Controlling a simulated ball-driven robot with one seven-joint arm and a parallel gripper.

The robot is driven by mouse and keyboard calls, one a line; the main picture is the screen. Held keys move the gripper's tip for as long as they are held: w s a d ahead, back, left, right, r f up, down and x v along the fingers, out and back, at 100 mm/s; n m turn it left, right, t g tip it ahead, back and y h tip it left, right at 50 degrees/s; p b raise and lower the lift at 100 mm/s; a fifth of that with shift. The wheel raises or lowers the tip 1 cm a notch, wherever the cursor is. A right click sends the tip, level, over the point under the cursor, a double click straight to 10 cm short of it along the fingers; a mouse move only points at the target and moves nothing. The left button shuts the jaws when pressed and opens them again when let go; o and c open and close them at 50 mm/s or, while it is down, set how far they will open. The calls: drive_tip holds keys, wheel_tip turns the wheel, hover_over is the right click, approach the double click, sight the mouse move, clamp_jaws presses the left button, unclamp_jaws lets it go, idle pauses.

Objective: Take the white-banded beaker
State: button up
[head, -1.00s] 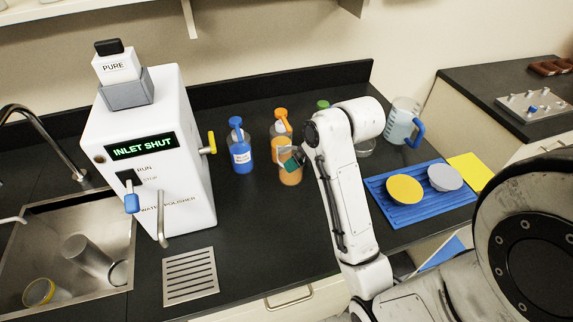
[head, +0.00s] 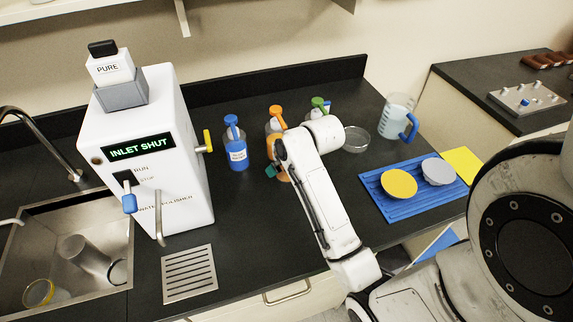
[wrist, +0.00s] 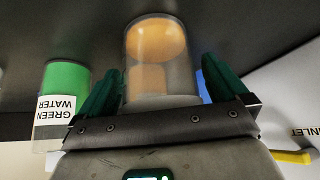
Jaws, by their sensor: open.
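A clear beaker (wrist: 160,60) stands between my fingers in the wrist view, with a pale band near my palm and orange showing in or through it. I take it for the white-banded beaker. In the head view my arm largely hides it, leaving a patch of orange visible there. My gripper (wrist: 160,80) is open, one teal finger on each side of the beaker. I cannot tell whether either finger touches it. In the head view a teal fingertip of my gripper (head: 271,170) shows in front of the orange-topped bottle (head: 272,128).
A blue bottle (head: 236,150) and a green-topped bottle (head: 318,106) stand close by. A glass dish (head: 356,139), a blue-handled jug (head: 398,118) and a blue tray (head: 408,209) are to the right. The water polisher (head: 150,150) and sink (head: 70,205) are left.

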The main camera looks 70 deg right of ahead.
drive_tip(key=shift+c, duration=0.3)
drive_tip(key=c, duration=1.1)
drive_tip(key=shift+c, duration=0.2)
drive_tip(key=shift+r, duration=0.2)
drive_tip(key=shift+r+p, duration=0.5)
drive_tip(key=shift+p, duration=0.25)
drive_tip(key=shift+r, duration=0.1)
